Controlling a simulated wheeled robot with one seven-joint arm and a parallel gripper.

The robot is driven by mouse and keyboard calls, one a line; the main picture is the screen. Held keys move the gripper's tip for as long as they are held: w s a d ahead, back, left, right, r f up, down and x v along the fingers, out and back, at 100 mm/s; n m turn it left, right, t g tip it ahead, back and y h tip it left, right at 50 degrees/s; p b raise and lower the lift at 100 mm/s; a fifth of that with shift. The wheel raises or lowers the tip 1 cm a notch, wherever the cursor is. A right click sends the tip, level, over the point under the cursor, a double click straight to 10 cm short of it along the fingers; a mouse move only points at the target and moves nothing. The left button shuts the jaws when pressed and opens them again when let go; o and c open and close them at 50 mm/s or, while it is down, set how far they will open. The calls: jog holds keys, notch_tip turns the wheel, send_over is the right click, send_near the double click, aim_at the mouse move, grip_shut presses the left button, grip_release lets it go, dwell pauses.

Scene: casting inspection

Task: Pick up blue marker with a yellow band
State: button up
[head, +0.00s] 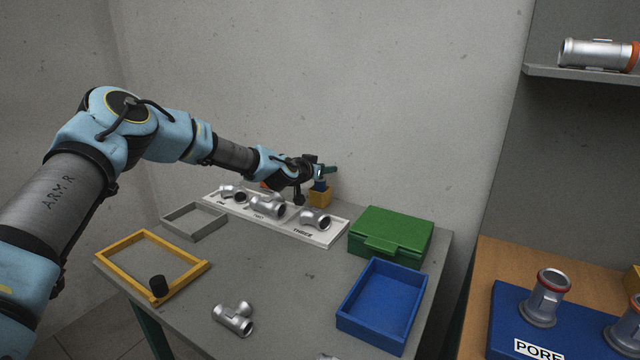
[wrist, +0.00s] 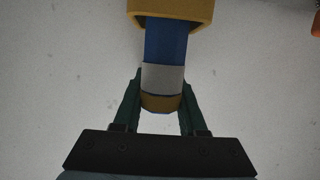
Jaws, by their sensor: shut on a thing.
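The blue marker (wrist: 165,42) shows in the wrist view with a pale grey band and a yellow band (wrist: 161,103) at its near end. Its far end sits in a yellow holder (wrist: 172,10). My gripper (wrist: 160,95) is shut on the marker, its two green fingers on either side near the banded end. In the head view my gripper (head: 325,170) is at the back of the grey table, just above the small yellow holder block (head: 320,196). The marker (head: 320,185) shows as a small blue patch there, partly hidden by the gripper.
A white tray (head: 328,241) with several metal fittings lies in front of the holder. A green case (head: 391,228), an empty blue tray (head: 400,349), a yellow frame (head: 125,284) and a grey frame (head: 178,231) stand around. A wall is close behind.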

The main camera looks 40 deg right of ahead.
grip_shut()
jog(key=shift+r, duration=0.1)
jog(key=shift+a+r+b, duration=0.2)
jog(key=shift+r+b, duration=0.2)
jog(key=shift+b, duration=0.1)
jog(key=r, duration=0.2)
jog(key=r+b, duration=0.1)
jog(key=r, duration=0.1)
jog(key=r+b, duration=0.1)
jog(key=r, duration=0.1)
jog(key=shift+s+a, duration=0.1)
jog(key=shift+a, duration=0.25)
jog(key=s+a+b, duration=0.2)
jog(key=a, duration=0.7)
jog(key=s+a+b, duration=0.1)
jog(key=s+a, duration=0.2)
jog(key=a, duration=0.6)
jog(key=shift+a+b, duration=0.15)
jog(key=shift+b, duration=0.2)
jog(key=shift+o, duration=1.7)
grip_release()
grip_shut()
